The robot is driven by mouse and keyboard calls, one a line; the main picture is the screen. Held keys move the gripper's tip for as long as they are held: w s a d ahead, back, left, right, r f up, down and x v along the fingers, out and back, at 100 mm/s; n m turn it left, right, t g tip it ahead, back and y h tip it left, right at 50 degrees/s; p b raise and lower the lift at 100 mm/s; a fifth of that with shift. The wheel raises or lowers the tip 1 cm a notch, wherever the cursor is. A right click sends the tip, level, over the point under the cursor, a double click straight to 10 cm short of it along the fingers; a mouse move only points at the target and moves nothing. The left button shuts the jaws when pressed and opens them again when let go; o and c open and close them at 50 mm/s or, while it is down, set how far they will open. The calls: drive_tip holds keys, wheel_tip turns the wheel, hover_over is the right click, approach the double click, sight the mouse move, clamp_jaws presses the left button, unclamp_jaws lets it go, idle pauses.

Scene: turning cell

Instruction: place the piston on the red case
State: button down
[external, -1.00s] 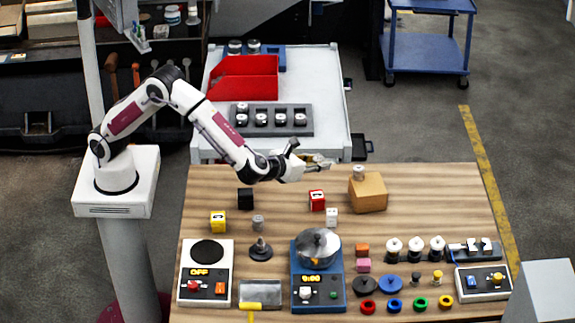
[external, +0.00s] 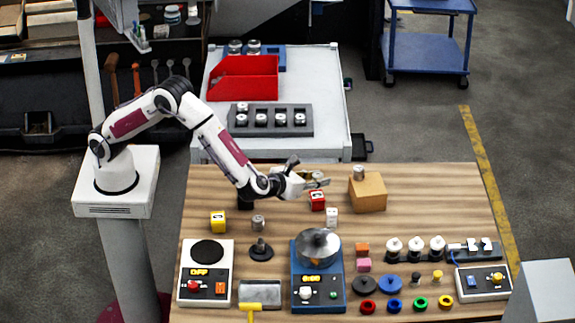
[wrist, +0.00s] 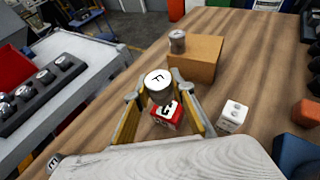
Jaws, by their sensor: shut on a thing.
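My gripper (external: 316,180) is shut on the piston, a short metal cylinder (wrist: 158,84) with a white top marked F in the wrist view. My yellowish fingers stand on both sides of it. The red case (external: 317,202) is a small red block with a white lettered face on the wooden table. The piston is held over or very near the case. I cannot tell whether they touch. In the external view my fingers hide most of the piston.
A brown box (external: 368,192) with a metal cylinder (external: 359,172) on top stands right of the case. A white die (external: 331,217) sits close by. A blue cooker with a pot (external: 319,246) is in front. A grey tray of similar cylinders (external: 271,130) is behind.

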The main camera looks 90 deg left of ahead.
sight(317, 195)
drive_tip(key=shift+f, duration=1.85)
drive_tip(key=shift+f, duration=0.15)
drive_tip(key=c, duration=1.7)
unclamp_jaws()
drive_tip(key=shift+r, duration=0.2)
drive_tip(key=shift+v, duration=5.95)
